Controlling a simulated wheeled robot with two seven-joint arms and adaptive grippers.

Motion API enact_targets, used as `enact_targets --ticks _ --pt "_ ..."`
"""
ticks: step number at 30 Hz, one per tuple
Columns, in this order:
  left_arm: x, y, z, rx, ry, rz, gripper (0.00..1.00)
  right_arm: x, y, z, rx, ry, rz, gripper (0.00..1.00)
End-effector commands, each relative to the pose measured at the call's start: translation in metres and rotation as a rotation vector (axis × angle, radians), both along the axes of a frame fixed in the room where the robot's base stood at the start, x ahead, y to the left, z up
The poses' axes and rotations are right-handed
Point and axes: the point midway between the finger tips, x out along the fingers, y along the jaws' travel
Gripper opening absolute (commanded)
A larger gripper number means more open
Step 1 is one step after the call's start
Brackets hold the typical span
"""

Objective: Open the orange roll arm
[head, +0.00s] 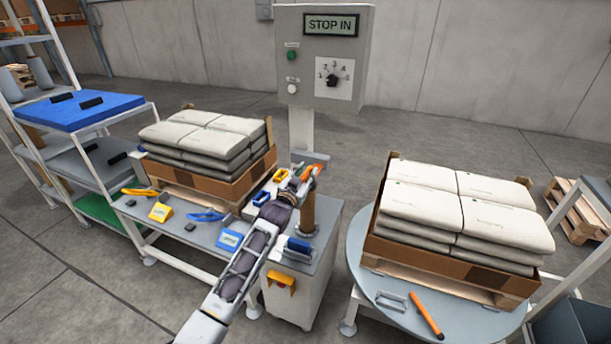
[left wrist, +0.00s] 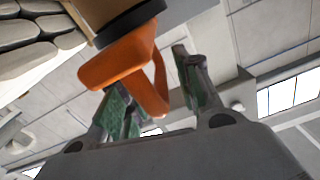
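The orange roll arm (head: 309,172) shows in the head view at the top of a brown roll post on the small grey cabinet. In the left wrist view its orange body and loop (left wrist: 122,60) hang under a dark round cap. My left gripper (head: 300,186) is right at the arm and partly covers it. In the left wrist view my green-padded fingers (left wrist: 155,85) stand apart on either side of the orange loop, with a gap to the right finger. The left finger is partly hidden behind the orange part. My right gripper is not in view.
A control post with a "STOP IN" display (head: 331,24) stands behind the cabinet (head: 318,265). A box of stacked sacks (head: 205,140) is at left; another sack stack (head: 465,212) stands on the round table (head: 375,288) at right. Small yellow and blue items lie around the bench.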

Motion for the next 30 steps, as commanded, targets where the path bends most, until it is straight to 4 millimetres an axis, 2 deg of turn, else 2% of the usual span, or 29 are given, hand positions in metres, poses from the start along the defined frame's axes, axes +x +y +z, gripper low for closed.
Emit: enact_targets --ticks 8,16,30 --pt "0.0004 -0.0001 0.0001 0.000 0.000 0.000 0.34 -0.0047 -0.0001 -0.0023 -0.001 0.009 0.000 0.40" --pt "0.0003 0.0000 -0.0001 0.000 0.000 0.000 0.00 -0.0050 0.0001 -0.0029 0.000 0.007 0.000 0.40" --pt "0.0002 0.0000 -0.0001 0.000 0.001 0.000 0.00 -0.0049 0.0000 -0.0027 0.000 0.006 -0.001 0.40"
